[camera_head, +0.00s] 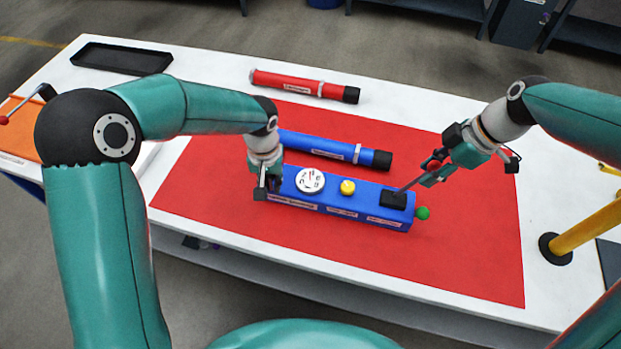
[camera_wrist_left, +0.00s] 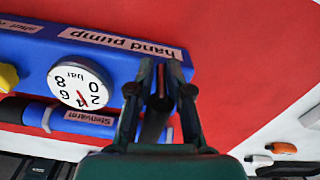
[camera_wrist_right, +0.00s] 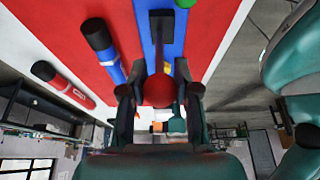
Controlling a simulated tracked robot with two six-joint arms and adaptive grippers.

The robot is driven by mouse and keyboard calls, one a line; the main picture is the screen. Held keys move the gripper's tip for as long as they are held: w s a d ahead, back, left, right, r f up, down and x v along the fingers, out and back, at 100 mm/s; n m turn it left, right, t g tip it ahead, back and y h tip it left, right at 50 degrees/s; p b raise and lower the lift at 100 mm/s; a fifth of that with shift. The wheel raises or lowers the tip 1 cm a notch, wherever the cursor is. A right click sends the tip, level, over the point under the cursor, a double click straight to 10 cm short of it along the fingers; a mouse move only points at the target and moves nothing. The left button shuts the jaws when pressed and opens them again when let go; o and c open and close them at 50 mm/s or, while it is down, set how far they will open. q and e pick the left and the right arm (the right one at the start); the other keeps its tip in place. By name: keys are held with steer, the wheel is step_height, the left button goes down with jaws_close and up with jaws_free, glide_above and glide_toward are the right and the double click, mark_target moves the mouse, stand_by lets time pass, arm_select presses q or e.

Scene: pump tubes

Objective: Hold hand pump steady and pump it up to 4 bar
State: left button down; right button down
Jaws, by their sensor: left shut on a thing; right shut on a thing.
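The blue hand pump (camera_head: 345,203) lies on the red mat (camera_head: 450,240). It carries a white gauge (camera_head: 310,180), a yellow button (camera_head: 347,187) and a green knob (camera_head: 422,213) at its right end. In the left wrist view the gauge (camera_wrist_left: 78,84) is upside down; its small red needle seems near 4, but I cannot read it exactly. My left gripper (camera_head: 266,186) is shut on the pump's left end. The pump's lever (camera_head: 413,183) slants up rightward from a black block. My right gripper (camera_head: 436,170) is shut on its red knob (camera_wrist_right: 160,88).
A blue tube (camera_head: 320,146) with a black cap lies just behind the pump. A red tube (camera_head: 300,85) lies farther back on the white table (camera_head: 215,75). A black tray (camera_head: 120,59) is at back left. A yellow post (camera_head: 590,232) stands at the right.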

steer(key=shift+s+f, duration=0.15)
steer(key=shift+f, duration=0.05)
steer(key=shift+d+f+y, duration=0.15)
steer(key=shift+d+y, duration=0.15)
steer(key=shift+d, duration=0.1)
steer(key=shift+a+r, duration=0.1)
steer(key=shift+r, duration=0.2)
steer(key=shift+a, duration=0.1)
steer(key=shift+w+a+r+h, duration=0.3)
steer(key=shift+a+r+h, duration=0.1)
steer(key=shift+a+h, duration=0.35)
steer(key=shift+w+a+r+h, duration=0.15)
steer(key=shift+a+r+h, duration=0.05)
steer(key=shift+a+h, duration=0.65)
